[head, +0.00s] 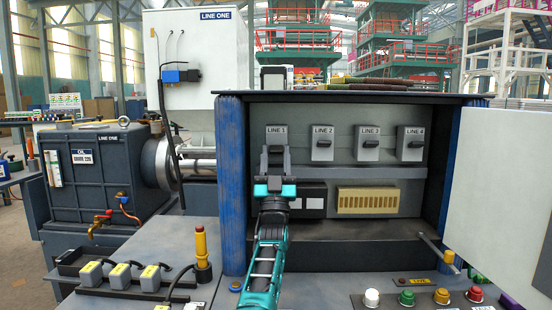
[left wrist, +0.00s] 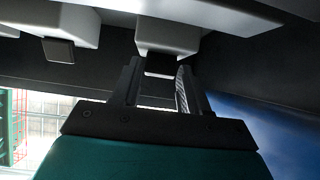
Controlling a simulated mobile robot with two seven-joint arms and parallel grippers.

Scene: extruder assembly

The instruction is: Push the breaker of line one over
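The line one breaker (head: 277,134) is a light grey block under a "LINE 1" label, leftmost in the row inside the open cabinet. My left gripper (head: 275,158) is in front of it and hides its lower part and toggle in the head view. In the left wrist view, the line one breaker (left wrist: 168,35) shows its dark toggle (left wrist: 160,66) between the two fingertips of my left gripper (left wrist: 160,75). The fingers are apart, with a gap visible beside the toggle. I cannot tell whether either finger touches it. My right gripper is not in view.
The LINE 2 (head: 322,143), LINE 3 (head: 368,143) and LINE 4 (head: 410,143) breakers stand to the right. The cabinet's blue left side (head: 231,185) is close to my left arm. A white door (head: 500,190) stands open at right. Coloured buttons (head: 407,298) sit on the front panel.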

